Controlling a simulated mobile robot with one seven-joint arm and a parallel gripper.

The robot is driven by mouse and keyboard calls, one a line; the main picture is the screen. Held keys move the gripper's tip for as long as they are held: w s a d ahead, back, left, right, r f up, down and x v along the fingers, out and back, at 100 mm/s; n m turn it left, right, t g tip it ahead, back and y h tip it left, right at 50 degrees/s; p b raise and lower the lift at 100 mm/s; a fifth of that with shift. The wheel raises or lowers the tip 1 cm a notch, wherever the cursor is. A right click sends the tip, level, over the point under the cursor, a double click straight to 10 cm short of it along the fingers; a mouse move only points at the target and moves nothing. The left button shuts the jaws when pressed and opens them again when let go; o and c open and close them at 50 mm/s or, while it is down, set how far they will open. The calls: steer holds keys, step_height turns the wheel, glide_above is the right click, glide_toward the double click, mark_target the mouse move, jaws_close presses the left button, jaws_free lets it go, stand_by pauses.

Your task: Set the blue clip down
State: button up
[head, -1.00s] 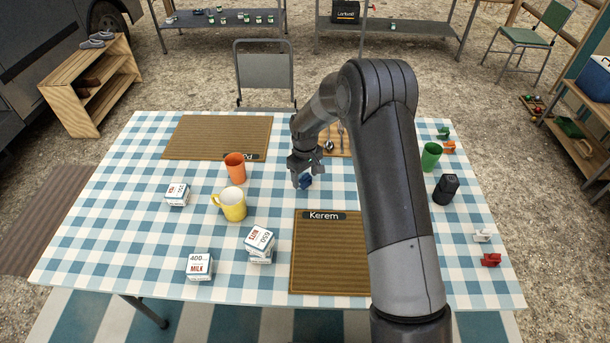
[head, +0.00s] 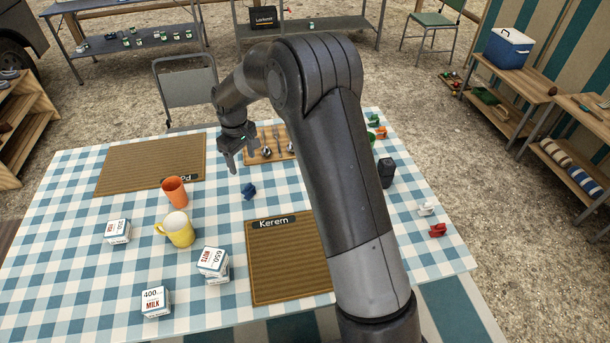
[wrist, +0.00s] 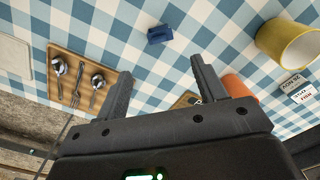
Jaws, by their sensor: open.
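The blue clip (head: 249,191) lies on the checked tablecloth (head: 75,250), to the upper left of the Kerem mat and right of the orange cup. It also shows in the wrist view (wrist: 160,34), apart from the fingers and beyond their tips. My gripper (head: 231,168) is open and empty, raised above the table near the clip. Its two fingers show spread with nothing between them in the wrist view (wrist: 160,75).
The orange cup (head: 174,191) and yellow mug (head: 178,230) stand left of the clip. The Kerem mat (head: 285,275) lies at the front, a cutlery board (head: 283,152) behind. Several cartons stand at front left; a black container (head: 387,172) and small clips are at right.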

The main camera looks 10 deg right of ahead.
steer(key=s+d+r+m+t, duration=0.1)
steer(key=s+d+r+m, duration=0.1)
steer(key=s+d+r, duration=0.55)
steer(key=s+d+r+m+t, duration=0.2)
steer(key=s+d+r, duration=0.2)
steer(key=s+r, duration=0.6)
steer(key=s+d+r+m+t, duration=0.1)
steer(key=s+d+r+m, duration=0.1)
steer(key=s, duration=0.7)
steer(key=s+d+r+m+t, duration=0.1)
steer(key=s+d+r+m, duration=0.1)
steer(key=s, duration=0.7)
steer(key=shift+d+r+m+t, duration=0.3)
steer(key=shift+d+r+m, duration=0.15)
steer(key=shift+d, duration=0.9)
steer(key=shift+s, duration=0.1)
